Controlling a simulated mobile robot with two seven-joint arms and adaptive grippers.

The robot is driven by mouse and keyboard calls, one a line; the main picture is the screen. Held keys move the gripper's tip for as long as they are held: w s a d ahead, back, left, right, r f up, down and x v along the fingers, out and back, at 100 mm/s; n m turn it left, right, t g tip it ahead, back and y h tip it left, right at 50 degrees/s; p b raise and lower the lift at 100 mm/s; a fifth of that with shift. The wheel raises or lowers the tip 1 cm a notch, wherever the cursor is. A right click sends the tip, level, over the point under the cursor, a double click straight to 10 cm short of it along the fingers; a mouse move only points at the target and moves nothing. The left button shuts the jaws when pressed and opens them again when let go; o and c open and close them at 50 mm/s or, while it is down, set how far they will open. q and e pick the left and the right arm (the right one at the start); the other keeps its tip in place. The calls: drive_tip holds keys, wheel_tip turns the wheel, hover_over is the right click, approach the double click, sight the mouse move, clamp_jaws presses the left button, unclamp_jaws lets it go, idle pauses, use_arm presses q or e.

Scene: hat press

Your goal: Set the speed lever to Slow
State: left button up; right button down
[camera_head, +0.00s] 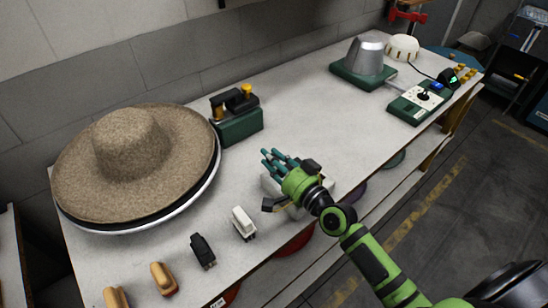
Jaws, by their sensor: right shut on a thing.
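A green control box (420,102) with a pale top panel, a small blue display and a black knob-topped stick (424,96) stands at the back right of the table. No speed marks can be read, and I cannot tell whether this stick is the speed lever. My right gripper (268,156), with teal fingers, is over the middle of the table, well to the left of and nearer than the box. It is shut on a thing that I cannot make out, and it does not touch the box. My left gripper is not in view.
A wide straw hat (130,150) rests on a round base at the left. A green device (236,118) stands beside it. A metal hat form (366,55) on a green base is at the back. Small blocks and brushes line the front edge, including a white-topped one (243,222).

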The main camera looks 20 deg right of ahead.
drive_tip(key=shift+s+a+f, duration=0.1)
drive_tip(key=shift+f, duration=0.3)
drive_tip(key=c, duration=0.9)
unclamp_jaws()
drive_tip(key=shift+r, duration=0.15)
drive_tip(key=v, duration=1.2)
